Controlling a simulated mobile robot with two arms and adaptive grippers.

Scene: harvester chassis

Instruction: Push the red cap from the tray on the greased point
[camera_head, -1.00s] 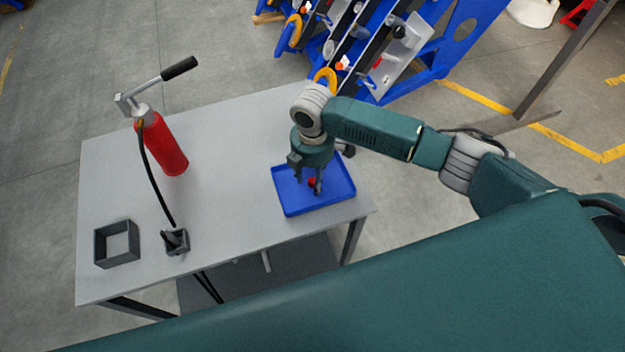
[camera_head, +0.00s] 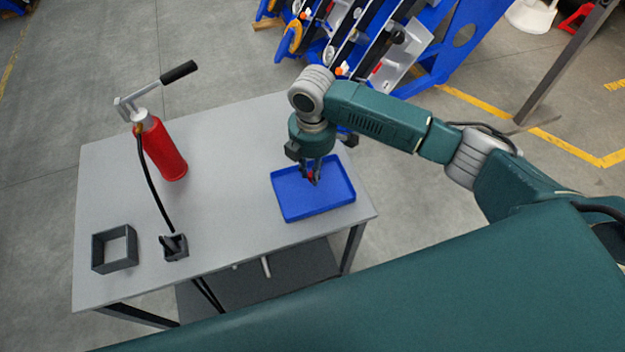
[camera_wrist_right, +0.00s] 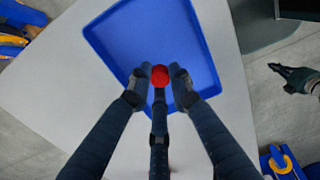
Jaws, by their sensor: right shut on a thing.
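My right gripper (camera_head: 313,179) is shut on the small red cap (camera_head: 310,175) and holds it above the blue tray (camera_head: 320,207) on the grey table. In the right wrist view the red cap (camera_wrist_right: 160,76) sits between the fingertips of my right gripper (camera_wrist_right: 160,82), with the blue tray (camera_wrist_right: 125,35) below. The tray looks empty otherwise. The blue chassis (camera_head: 440,45) with dark bars and orange parts stands behind the table. I cannot make out the greased point. My left gripper is not in the head view.
A red grease pump (camera_head: 165,150) with a black hose stands at the table's left. An empty square dark box (camera_head: 115,248) and a small dark holder (camera_head: 174,247) are near the front left. The table's middle is clear.

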